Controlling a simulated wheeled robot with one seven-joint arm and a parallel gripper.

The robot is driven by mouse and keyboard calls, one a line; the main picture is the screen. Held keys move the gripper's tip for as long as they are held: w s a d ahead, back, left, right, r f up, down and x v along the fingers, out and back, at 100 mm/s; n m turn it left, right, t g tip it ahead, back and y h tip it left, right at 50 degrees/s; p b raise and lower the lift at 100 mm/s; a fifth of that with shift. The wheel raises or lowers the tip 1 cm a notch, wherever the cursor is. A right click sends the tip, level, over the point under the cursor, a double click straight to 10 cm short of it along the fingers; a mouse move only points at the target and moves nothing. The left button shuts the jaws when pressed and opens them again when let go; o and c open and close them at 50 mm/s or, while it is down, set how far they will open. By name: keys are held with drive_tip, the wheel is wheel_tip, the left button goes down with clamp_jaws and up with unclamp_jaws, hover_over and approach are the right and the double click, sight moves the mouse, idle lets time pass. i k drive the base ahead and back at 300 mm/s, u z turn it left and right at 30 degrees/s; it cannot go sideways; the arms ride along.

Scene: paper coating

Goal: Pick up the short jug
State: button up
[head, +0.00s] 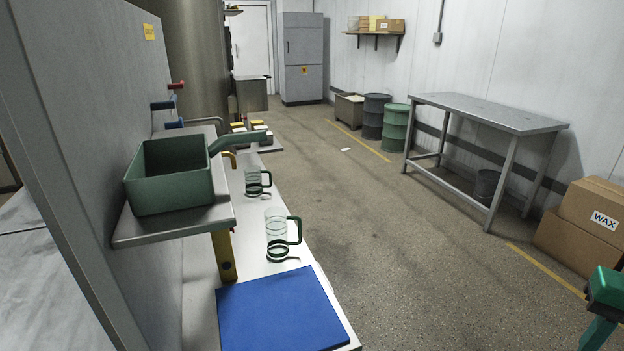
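Two clear, glass-like jugs with dark green handles stand upright on a pale bench along the left. The farther one (252,177) looks shorter and squatter, so it seems to be the short jug, though distance also makes it look smaller. The nearer, taller jug (275,224) stands behind a blue mat. Dark curved bands show around the foot of each jug; I cannot tell what they are. Both handles point right. Nothing holds either jug.
The blue mat (280,312) covers the bench's near end. A green open bin (170,190) with a long handle sits on a metal shelf (180,226) above the bench's left side. A partly cropped green object (606,288) is at the lower right.

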sight(254, 185)
drive_tip(key=z, duration=1.8)
drive_tip(key=i, duration=2.35)
drive_tip(key=u, duration=3.35)
